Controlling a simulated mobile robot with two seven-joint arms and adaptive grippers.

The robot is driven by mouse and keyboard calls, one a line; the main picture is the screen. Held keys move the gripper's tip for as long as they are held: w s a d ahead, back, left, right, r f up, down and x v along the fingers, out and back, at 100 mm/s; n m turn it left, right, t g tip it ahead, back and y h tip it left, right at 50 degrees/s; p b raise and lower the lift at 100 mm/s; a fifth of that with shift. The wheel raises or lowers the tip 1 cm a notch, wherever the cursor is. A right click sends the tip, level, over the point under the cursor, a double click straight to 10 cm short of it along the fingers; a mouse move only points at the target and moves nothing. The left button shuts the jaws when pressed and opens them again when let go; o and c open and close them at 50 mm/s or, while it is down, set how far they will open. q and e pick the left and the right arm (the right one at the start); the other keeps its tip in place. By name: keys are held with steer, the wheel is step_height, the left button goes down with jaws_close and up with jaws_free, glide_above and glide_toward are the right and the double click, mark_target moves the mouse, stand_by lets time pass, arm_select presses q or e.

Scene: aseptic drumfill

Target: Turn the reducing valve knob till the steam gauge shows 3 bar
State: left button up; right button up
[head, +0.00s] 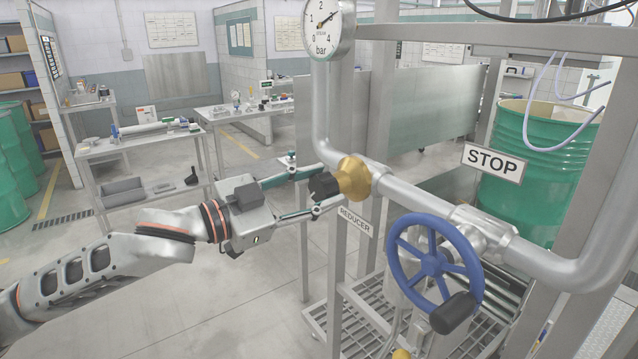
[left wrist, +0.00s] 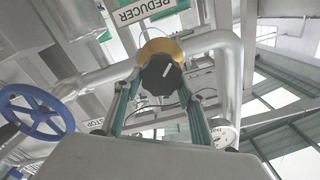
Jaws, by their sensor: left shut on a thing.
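The reducing valve has a black knob (head: 322,186) on a brass body (head: 354,178), mounted on the steel pipe above the REDUCER label (head: 355,220). My left gripper (head: 318,191) has its two fingers on either side of the knob and is shut on it. In the left wrist view the knob (left wrist: 161,75), with a white mark on its face, sits between the fingertips. The round steam gauge (head: 328,27) is at the top of the head view, its upper edge cut off. Its needle points to the upper right; the exact reading is too small to tell. My right gripper is not in view.
A blue handwheel (head: 434,262) stands right of the reducer, below a STOP sign (head: 492,162). Steel pipe and frame posts surround the valve. A green drum (head: 545,150) stands behind at right. Benches (head: 140,150) are at the back left, with open floor before them.

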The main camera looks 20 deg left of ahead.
arm_select(q)
steer(key=o, duration=1.1)
steer(key=shift+w+a+f, duration=0.15)
steer(key=shift+a+f, duration=0.1)
steer(key=shift+f, duration=0.15)
steer(key=shift+r, duration=0.1)
steer(key=v, duration=0.7)
steer(key=shift+s, duration=0.3)
steer(key=shift+a, duration=0.1)
